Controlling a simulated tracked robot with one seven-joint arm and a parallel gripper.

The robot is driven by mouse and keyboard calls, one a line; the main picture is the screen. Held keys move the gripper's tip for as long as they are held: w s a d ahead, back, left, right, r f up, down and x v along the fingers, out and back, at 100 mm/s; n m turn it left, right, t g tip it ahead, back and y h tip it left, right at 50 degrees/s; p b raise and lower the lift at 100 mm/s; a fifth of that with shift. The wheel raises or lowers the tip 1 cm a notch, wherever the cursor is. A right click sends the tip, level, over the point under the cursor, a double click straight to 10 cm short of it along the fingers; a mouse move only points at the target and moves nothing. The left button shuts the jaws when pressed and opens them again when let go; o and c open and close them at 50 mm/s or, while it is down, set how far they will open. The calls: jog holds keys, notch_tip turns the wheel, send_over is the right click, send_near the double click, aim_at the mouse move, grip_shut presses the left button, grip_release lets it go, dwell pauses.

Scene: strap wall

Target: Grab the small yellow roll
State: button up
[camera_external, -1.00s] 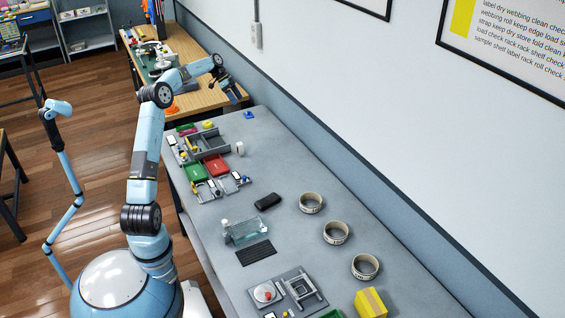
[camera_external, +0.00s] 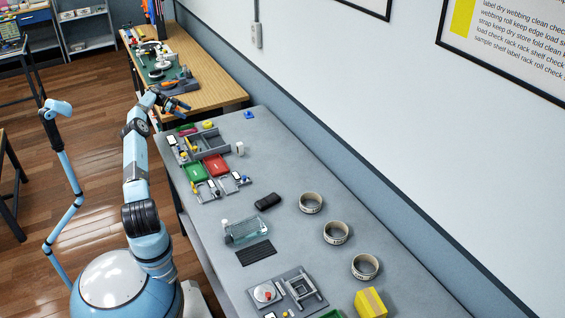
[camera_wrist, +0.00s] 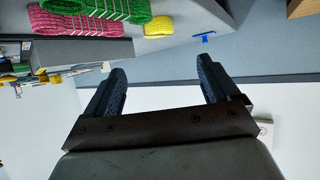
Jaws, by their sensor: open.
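The small yellow roll (camera_external: 208,124) lies at the far end of the grey table, just behind the grey tray. In the wrist view the yellow roll (camera_wrist: 160,26) lies at the top, ahead of the space between my fingers and beside a green roll (camera_wrist: 100,8). My gripper (camera_external: 180,105) is near the table's far left corner, up and left of the yellow roll. In the wrist view my gripper (camera_wrist: 162,85) has its two dark fingers wide apart with nothing between them. It is apart from the yellow roll.
A pink roll (camera_wrist: 75,26) lies close to the green one. A blue piece (camera_external: 249,115) lies at the far edge near the wall. The grey tray (camera_external: 214,139) and red and green boxes stand nearer. A wooden table (camera_external: 215,97) with equipment adjoins the far end.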

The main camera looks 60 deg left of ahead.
send_near(206, 123)
jog(key=x, duration=0.4)
jog(key=shift+w+a+r, duration=0.1)
jog(key=shift+w+r, duration=0.05)
jog(key=shift+r, duration=0.1)
jog(key=shift+x, duration=2.6)
jog(key=shift+f, duration=0.2)
jog(key=c, duration=1.2)
jog(key=shift+o, duration=0.2)
jog(key=shift+r, duration=0.1)
